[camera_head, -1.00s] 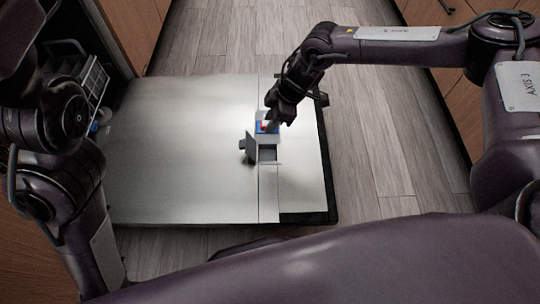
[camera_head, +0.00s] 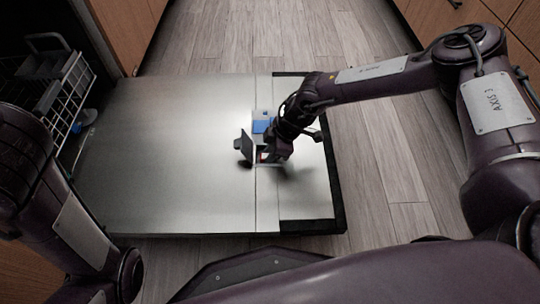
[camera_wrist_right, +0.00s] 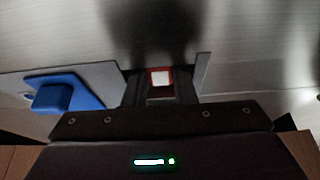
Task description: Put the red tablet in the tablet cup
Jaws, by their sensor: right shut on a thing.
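The red tablet (camera_wrist_right: 160,78) with a pale centre is between the fingers of my right gripper (camera_wrist_right: 160,90), which is shut on it. In the head view, my right gripper (camera_head: 270,156) is over the small tablet cup (camera_head: 257,165) on the open dishwasher door. The cup's dark lid (camera_head: 243,146) stands open on its left side. The gripper hides most of the cup. I cannot tell whether the tablet is inside it or just above it. My left arm enters at the left, but its gripper is out of sight.
A blue piece (camera_head: 261,126) lies on the door just beyond the cup; it also shows in the right wrist view (camera_wrist_right: 55,96). The metal door (camera_head: 170,150) is otherwise clear. A dish rack (camera_head: 70,85) stands at the left. Wood cabinets flank the floor.

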